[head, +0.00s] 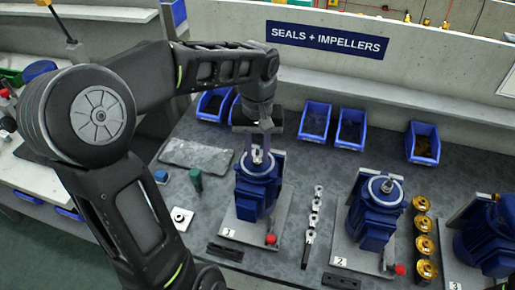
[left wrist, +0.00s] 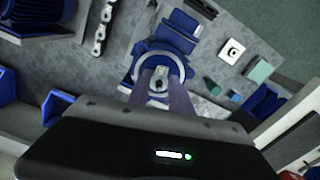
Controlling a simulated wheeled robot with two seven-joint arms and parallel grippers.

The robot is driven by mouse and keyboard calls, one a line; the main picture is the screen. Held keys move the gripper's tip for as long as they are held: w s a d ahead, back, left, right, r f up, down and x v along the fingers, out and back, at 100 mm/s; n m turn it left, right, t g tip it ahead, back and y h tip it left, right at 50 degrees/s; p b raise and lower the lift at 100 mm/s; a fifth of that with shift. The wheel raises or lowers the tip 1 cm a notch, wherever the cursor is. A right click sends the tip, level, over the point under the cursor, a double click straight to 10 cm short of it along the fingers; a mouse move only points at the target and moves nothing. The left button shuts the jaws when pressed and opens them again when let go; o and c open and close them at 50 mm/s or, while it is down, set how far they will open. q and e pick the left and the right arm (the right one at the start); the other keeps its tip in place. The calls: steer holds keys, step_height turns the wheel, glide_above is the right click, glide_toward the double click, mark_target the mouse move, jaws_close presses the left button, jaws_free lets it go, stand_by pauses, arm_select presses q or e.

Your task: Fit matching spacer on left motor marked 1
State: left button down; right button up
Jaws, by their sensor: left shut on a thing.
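The left blue motor (head: 257,190) stands upright on a grey plate with a small white label (head: 228,232), which looks like 1. My left gripper (head: 258,150) points down over the top of this motor, with its fingers around the shaft area. It is shut on a small silver spacer (head: 257,157), which also shows between the fingers in the left wrist view (left wrist: 159,84). The spacer appears in line with the motor's round top face (left wrist: 176,62). Whether it touches the shaft or face is hidden by the fingers. My right gripper is not in view.
A row of silver parts (head: 314,212) lies right of this motor. A second blue motor (head: 375,208) and several brass parts (head: 424,245) stand further right. Blue bins (head: 315,120) line the back wall. A green cylinder (head: 196,180) and white square block (head: 181,218) stand left.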

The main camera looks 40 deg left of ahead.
arm_select(q)
steer(key=shift+f, duration=0.1)
steer(key=c, duration=1.1)
jaws_free()
steer(key=shift+o, duration=0.4)
steer(key=o, duration=0.5)
steer(key=shift+o, duration=0.4)
steer(key=o, duration=0.4)
steer(key=shift+o, duration=0.2)
